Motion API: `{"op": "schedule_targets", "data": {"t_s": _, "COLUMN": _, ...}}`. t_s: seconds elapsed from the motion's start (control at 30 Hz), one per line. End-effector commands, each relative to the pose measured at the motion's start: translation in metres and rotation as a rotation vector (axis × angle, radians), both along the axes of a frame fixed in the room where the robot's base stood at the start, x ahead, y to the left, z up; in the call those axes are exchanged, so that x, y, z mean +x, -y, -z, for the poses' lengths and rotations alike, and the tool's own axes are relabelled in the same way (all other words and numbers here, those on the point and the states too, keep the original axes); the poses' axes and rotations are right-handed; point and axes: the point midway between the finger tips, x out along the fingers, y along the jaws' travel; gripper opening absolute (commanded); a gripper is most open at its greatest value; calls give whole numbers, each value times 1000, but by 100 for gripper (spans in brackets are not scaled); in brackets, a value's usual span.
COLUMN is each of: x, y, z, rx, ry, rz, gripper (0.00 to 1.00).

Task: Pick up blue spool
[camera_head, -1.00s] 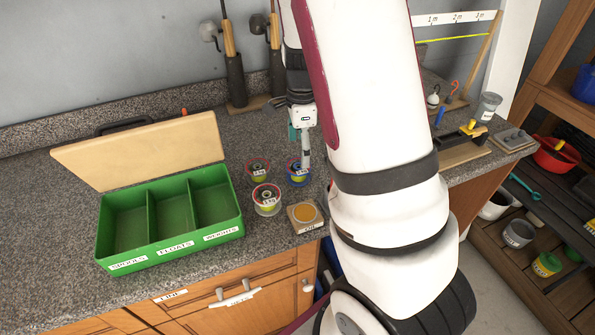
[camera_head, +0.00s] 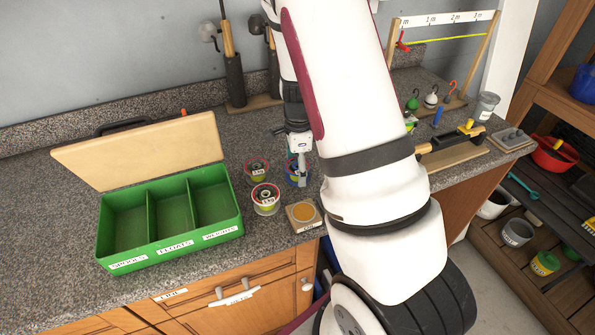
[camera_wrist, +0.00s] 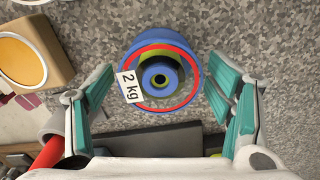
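The blue spool (camera_wrist: 190,102) stands on the counter in the wrist view, with a blue rim, a red ring, a dark core and a "2 kg" tag. My gripper (camera_wrist: 165,95) is open, with one teal-padded finger on each side of the spool and visible gaps between. In the head view the spool (camera_head: 291,181) is partly hidden behind my gripper (camera_head: 300,178), which points down at it. Whether the fingertips are level with the spool cannot be told.
Two more spools, one dark red-rimmed (camera_head: 257,168) and one white-rimmed (camera_head: 266,207), stand close left. A wooden block with a yellow disc (camera_head: 303,223) sits in front. The open green box (camera_head: 172,252) with three compartments is further left.

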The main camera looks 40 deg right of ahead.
Motion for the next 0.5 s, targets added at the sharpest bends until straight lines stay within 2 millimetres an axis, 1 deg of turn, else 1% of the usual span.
{"op": "schedule_targets", "data": {"t_s": 0.03, "x": 0, "y": 0, "z": 0, "rx": 0, "ry": 0, "rz": 0, "gripper": 56}}
{"op": "schedule_targets", "data": {"t_s": 0.07, "x": 0, "y": 0, "z": 0, "rx": 0, "ry": 0, "rz": 0, "gripper": 49}}
{"op": "schedule_targets", "data": {"t_s": 0.1, "x": 0, "y": 0, "z": 0, "rx": 0, "ry": 0, "rz": 0, "gripper": 40}}
{"op": "schedule_targets", "data": {"t_s": 0.17, "x": 0, "y": 0, "z": 0, "rx": 0, "ry": 0, "rz": 0, "gripper": 27}}
{"op": "schedule_targets", "data": {"t_s": 0.4, "x": 0, "y": 0, "z": 0, "rx": 0, "ry": 0, "rz": 0, "gripper": 26}}
{"op": "schedule_targets", "data": {"t_s": 0.5, "x": 0, "y": 0, "z": -3, "rx": 0, "ry": 1, "rz": -1, "gripper": 26}}
